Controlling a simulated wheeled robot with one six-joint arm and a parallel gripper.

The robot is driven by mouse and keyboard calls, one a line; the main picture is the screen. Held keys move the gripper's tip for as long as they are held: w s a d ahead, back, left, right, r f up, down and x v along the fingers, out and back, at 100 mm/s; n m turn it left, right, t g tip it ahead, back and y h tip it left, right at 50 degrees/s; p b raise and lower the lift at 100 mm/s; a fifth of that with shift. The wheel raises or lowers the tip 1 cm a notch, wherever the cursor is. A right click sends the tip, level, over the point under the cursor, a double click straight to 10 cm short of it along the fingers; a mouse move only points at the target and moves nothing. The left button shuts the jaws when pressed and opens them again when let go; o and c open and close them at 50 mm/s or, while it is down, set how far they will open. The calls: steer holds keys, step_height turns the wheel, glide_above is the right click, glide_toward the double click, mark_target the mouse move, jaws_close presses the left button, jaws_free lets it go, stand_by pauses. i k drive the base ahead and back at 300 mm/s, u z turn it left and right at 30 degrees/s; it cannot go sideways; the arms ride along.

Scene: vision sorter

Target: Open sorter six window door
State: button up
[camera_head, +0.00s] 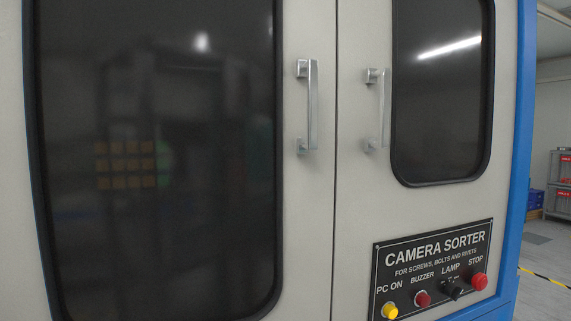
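The sorter cabinet fills most of the view with two pale grey doors side by side. The left door has a large dark window (155,150) with a black rubber edge. A vertical metal handle (312,105) is mounted at that door's right side. The right door has a smaller dark window (440,110), and its metal handle (384,110) stands to the left of that window. Both doors look closed, with a thin seam between them. No "six" marking shows. My gripper is not in this view.
A black panel (405,252) reading "CAMERA SORTER" sits below the right window, with a yellow button (389,311), two red buttons and a black lamp switch (453,288). A blue frame (521,150) edges the cabinet.

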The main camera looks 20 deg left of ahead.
mark_target(161, 159)
steer(key=z, duration=0.5)
steer(key=k, duration=0.6)
steer(key=u, duration=1.05)
